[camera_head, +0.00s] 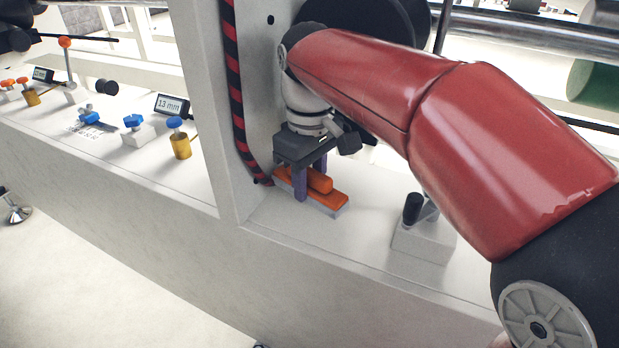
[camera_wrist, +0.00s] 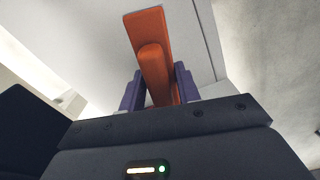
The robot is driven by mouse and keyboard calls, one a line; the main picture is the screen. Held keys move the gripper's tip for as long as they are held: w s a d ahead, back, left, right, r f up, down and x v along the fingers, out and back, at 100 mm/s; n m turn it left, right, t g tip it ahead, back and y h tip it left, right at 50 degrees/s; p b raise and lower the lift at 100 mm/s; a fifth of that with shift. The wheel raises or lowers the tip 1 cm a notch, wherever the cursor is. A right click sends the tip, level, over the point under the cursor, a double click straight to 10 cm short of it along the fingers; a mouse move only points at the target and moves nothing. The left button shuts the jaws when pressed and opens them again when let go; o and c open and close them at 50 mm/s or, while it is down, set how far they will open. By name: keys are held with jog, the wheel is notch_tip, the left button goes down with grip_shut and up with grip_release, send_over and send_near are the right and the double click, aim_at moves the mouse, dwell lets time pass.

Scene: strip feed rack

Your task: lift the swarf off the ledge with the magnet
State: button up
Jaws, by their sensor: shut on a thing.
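The magnet is an orange block with a rounded orange handle on top (camera_head: 328,197), low over the white ledge (camera_head: 280,232) beside the upright. It also shows in the wrist view (camera_wrist: 148,28). My gripper (camera_head: 310,187) points down from above, with its purple fingers on either side of the handle, shut on it. In the wrist view the fingers (camera_wrist: 157,90) flank the orange handle. A thin grey layer shows along the magnet's lower edge; I cannot tell whether the magnet touches the ledge. I cannot make out any swarf; the magnet may hide it.
A white upright with a red-and-black striped cable (camera_head: 236,90) stands just left of my gripper. A grey block with a black knob (camera_head: 412,208) stands to the right. Farther left are blue knobs (camera_head: 133,121), brass cylinders (camera_head: 180,146) and a "13 mm" display (camera_head: 171,105). The front ledge is clear.

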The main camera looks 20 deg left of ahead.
aim_at(310, 170)
notch_tip(310, 170, up, 3)
jog(key=shift+r+p, duration=0.15)
jog(key=shift+p, duration=0.9)
jog(key=shift+r, duration=1.1)
